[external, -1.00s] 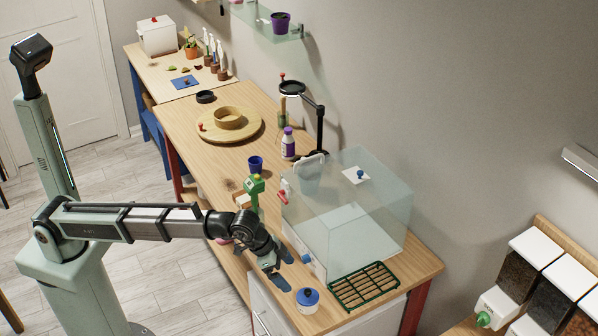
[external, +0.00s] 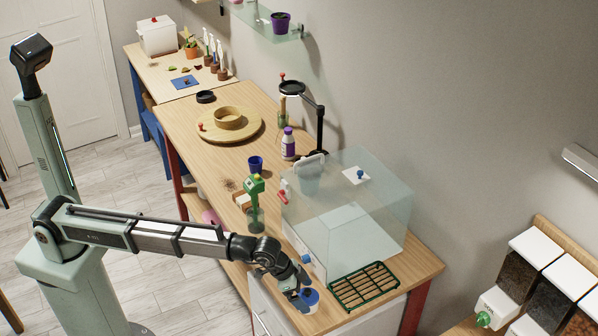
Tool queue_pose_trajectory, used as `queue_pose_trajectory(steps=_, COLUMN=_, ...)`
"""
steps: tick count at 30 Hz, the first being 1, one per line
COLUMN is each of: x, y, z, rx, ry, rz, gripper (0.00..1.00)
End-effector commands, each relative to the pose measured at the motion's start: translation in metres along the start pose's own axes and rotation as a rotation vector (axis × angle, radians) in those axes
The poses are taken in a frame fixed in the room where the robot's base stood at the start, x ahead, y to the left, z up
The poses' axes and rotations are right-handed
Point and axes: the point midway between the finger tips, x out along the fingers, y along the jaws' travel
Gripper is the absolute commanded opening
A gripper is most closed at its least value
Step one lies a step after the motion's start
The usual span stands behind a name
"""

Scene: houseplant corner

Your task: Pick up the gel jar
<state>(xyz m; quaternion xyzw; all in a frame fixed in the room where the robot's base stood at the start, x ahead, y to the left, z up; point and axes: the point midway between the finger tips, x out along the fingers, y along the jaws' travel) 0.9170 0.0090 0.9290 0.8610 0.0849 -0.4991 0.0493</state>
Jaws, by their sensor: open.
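A small jar with a blue lid (external: 312,300), which I take to be the gel jar, stands upright near the front corner of the wooden bench. My gripper (external: 299,297) is open and points down at the jar's left side, partly covering it. The fingers overlap the jar in this view, and I cannot tell whether they touch it or stand around it.
A clear box (external: 350,225) stands just behind the jar, with a green rack (external: 363,287) to the jar's right. A green-topped tool (external: 255,190) stands farther back beside the box. The bench's front edge is close to the jar.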

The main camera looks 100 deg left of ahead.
Motion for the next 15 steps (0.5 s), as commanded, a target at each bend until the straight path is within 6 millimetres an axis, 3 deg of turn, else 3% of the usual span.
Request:
queue_pose_trajectory(steps=6, x=0.024, y=0.001, z=-0.001, rx=0.000, ry=0.000, rz=0.000, gripper=1.00)
queue_pose_trajectory(steps=13, x=0.025, y=0.001, z=0.000, rx=0.000, ry=0.001, rz=0.000, gripper=1.00)
queue_pose_trajectory(steps=15, x=0.025, y=0.001, z=0.000, rx=0.000, ry=0.001, rz=0.000, gripper=0.93)
